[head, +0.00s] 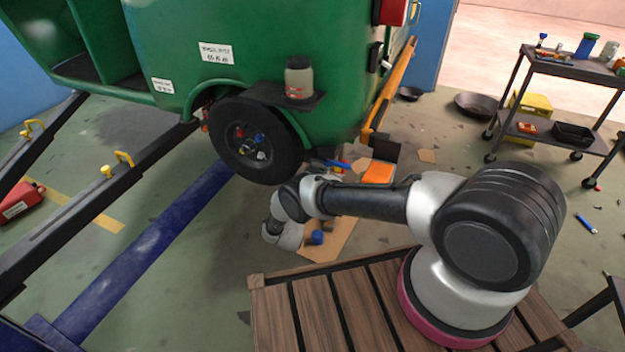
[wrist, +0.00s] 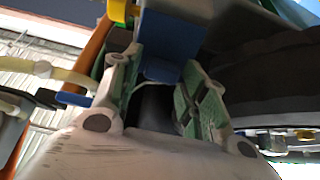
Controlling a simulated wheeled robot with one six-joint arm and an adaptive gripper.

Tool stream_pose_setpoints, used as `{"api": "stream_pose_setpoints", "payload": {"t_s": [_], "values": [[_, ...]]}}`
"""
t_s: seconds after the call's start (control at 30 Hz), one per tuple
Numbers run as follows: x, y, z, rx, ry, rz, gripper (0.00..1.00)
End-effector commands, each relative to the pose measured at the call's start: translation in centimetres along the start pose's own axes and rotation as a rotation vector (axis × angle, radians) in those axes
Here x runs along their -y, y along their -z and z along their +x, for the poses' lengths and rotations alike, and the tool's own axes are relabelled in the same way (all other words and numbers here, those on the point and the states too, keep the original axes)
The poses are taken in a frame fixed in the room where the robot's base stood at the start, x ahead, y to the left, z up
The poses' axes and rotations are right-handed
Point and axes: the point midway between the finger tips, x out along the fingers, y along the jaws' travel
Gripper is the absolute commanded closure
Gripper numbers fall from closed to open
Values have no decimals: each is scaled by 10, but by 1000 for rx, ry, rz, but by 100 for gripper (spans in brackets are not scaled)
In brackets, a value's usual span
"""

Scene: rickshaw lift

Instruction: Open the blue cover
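A blue block-like part (wrist: 172,42), which looks like the blue cover, shows in the wrist view just beyond and between my fingertips. My gripper (wrist: 158,82) has its two green-padded fingers spread, with a dark gap between them. Whether a finger touches the blue part cannot be told. In the head view my arm reaches down toward the green rickshaw (head: 270,40) near its black wheel (head: 255,140), and the fingers are hidden there. A small blue piece (head: 338,163) shows beside the wheel, but I cannot tell whether it is the same part.
An orange box (head: 378,172) and cardboard (head: 335,240) lie on the floor beside the wheel. A blue round object (head: 317,237) is close to my wrist. A black lift rail (head: 90,195) runs at left.

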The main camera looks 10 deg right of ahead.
Motion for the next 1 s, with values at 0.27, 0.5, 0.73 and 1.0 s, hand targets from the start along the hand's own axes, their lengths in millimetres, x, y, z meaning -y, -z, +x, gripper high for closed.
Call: {"api": "stream_pose_setpoints", "payload": {"t_s": [0.27, 0.5, 0.73, 1.0], "values": [[0, 0, 0, 0, 0, 0, 47], [1, 14, 10, 1, 0, 0, 47], [1, 53, 32, 1, -1, 0, 47], [0, 83, 50, 0, 0, 0, 47]]}}
